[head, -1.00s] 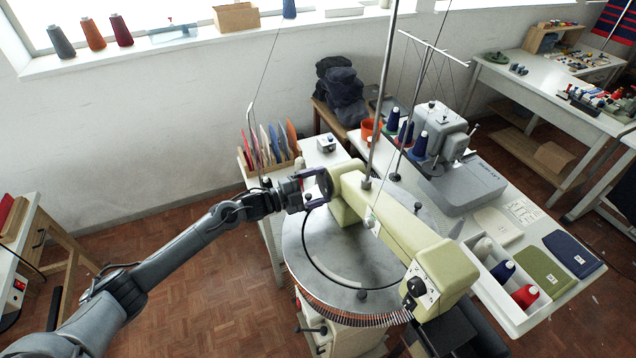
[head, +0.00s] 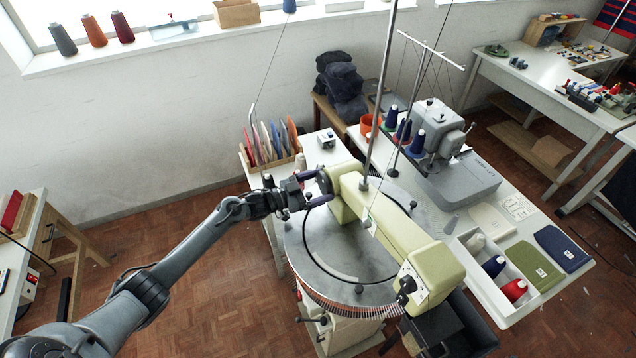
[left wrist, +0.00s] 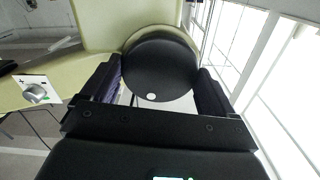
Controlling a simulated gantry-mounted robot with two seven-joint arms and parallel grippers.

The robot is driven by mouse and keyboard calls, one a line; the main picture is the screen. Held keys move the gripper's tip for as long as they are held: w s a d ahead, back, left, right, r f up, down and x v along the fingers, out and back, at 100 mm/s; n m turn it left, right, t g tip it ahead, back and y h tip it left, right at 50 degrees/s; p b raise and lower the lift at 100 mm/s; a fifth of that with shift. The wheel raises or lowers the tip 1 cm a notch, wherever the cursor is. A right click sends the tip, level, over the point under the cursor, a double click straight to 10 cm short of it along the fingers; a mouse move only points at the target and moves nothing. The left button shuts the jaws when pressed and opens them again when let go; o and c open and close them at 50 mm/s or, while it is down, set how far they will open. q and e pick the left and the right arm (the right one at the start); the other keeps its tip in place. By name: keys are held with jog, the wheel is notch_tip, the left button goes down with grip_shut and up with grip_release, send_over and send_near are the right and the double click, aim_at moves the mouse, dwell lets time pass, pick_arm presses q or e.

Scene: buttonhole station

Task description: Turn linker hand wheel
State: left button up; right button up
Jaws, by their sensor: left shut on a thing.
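The linker (head: 400,235) is a pale green machine arm over a round metal table (head: 320,240) with a ring of points along its edge. Its black hand wheel (head: 324,182) is at the arm's far left end. In the left wrist view the wheel (left wrist: 160,72) is a dark disc with a small white dot near its lower rim. My left gripper (head: 316,189) has its two fingers on either side of the wheel and is shut on it. The wheel's back is hidden. My right gripper is not in view.
A rack of coloured cards (head: 274,146) stands behind the gripper. Thread stands and a tall pole (head: 379,100) rise beside the linker. A grey machine (head: 455,175) and a white tray of cones (head: 492,262) are to the right. Open floor lies at left.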

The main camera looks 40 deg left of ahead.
pick_arm(q)
jog(key=shift+n+p, duration=0.7)
jog(key=shift+n, duration=1)
jog(key=shift+f+n, duration=0.1)
jog(key=shift+n, duration=0.2)
jog(key=o, duration=0.8)
jog(key=shift+b+v, duration=0.4)
jog(key=shift+v, duration=5.05)
